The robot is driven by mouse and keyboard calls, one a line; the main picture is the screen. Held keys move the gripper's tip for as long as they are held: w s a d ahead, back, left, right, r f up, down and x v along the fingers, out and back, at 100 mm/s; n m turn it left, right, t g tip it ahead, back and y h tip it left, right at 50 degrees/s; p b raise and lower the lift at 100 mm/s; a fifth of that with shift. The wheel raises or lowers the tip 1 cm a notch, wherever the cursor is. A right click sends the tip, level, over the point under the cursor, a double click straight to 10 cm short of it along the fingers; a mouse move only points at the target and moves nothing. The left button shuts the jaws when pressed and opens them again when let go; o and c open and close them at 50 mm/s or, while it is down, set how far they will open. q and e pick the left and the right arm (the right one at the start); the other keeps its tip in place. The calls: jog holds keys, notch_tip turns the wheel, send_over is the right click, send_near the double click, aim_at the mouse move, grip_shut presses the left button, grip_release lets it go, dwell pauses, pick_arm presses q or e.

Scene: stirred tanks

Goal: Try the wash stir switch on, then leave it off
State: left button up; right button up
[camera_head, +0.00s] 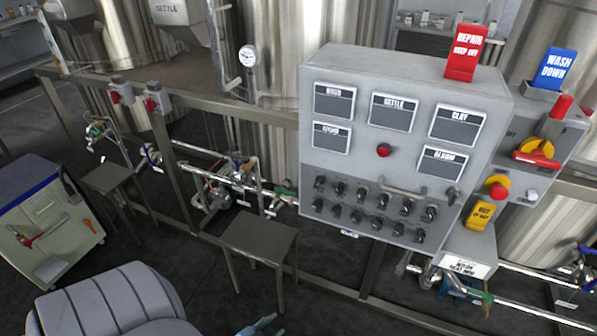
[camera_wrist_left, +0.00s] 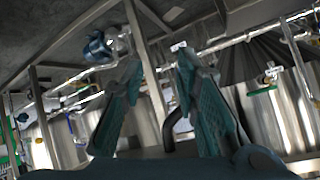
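A grey control panel (camera_head: 400,80) stands upright right of centre in the head view. Two rows of small dark switches (camera_head: 362,192) run along its lower front. Their labels are too small to read, so I cannot tell which one is the wash stir switch. A dark WASH display (camera_head: 334,103) sits at the panel's upper left. My left gripper (camera_head: 262,326) shows only as teal fingertips at the bottom edge, low and well away from the panel. In the left wrist view its two fingers (camera_wrist_left: 158,62) stand apart with nothing between them. My right gripper is not in view.
A red REPAIR KEEP OUT sign (camera_head: 466,53) tops the panel. A red and yellow rotary handle (camera_head: 536,150) and a yellow tag (camera_head: 482,213) are to its right. A dark stool (camera_head: 258,238) stands front left of the panel. Metal rails, pipes and tanks lie behind.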

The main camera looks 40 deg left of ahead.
pick_arm(q)
jog(key=w+a+r+m+t+p, duration=0.15)
jog(key=w+r+t, duration=0.35)
jog(key=r, duration=0.8)
jog(key=t+y, duration=0.1)
jog(key=t, duration=0.5)
send_near(316, 186)
jog(key=shift+m, duration=0.45)
jog(key=x, duration=0.8)
jog(key=shift+w+r+p, duration=0.1)
jog(key=shift+w+p, duration=0.15)
jog(key=shift+p, duration=0.15)
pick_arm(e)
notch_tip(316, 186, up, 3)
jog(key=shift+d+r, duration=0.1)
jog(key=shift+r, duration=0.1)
pick_arm(q)
grip_shut()
